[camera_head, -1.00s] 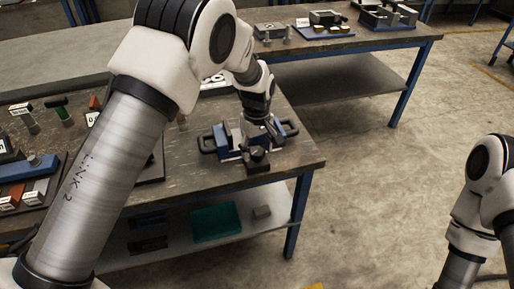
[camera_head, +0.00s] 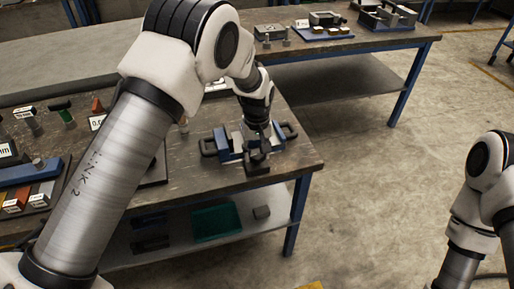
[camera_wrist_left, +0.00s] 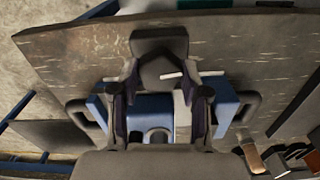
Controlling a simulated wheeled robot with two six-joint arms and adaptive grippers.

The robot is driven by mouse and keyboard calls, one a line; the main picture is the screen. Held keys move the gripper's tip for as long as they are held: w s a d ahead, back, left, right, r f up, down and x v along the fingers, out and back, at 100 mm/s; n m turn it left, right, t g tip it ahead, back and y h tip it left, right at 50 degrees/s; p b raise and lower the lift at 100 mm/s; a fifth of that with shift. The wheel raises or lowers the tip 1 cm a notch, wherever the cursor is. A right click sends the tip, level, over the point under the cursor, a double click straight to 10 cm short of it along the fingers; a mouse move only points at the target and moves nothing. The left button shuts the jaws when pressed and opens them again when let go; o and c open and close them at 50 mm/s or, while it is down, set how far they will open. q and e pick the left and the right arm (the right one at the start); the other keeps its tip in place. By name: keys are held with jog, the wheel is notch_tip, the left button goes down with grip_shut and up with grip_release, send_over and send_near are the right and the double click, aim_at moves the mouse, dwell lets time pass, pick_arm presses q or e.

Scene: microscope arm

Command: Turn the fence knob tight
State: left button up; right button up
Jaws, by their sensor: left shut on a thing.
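The fence knob (camera_wrist_left: 158,72) is a dark, many-sided piece with a white mark, seen in the left wrist view. My left gripper (camera_wrist_left: 160,80) has its fingertips on either side of it and is shut on it. In the head view the left gripper (camera_head: 257,146) points down at the blue fixture (camera_head: 225,153), which has dark handles at both ends and stands near the table's front right corner. The fingers largely hide the knob there. My right gripper is out of view; only part of its arm shows at the right.
The wooden table (camera_head: 290,160) carries labelled blocks and a blue tray (camera_head: 20,172) at the left. A teal bin (camera_head: 215,222) sits on the shelf below. A second table (camera_head: 345,45) with fixtures stands behind. The floor at right is open.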

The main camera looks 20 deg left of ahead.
aim_at(257, 154)
pick_arm(q)
jog(key=shift+m+p, duration=0.8)
jog(key=shift+m, duration=1.1)
jog(key=o, duration=1.1)
jog(key=shift+o, duration=0.2)
notch_tip(257, 154, up, 12)
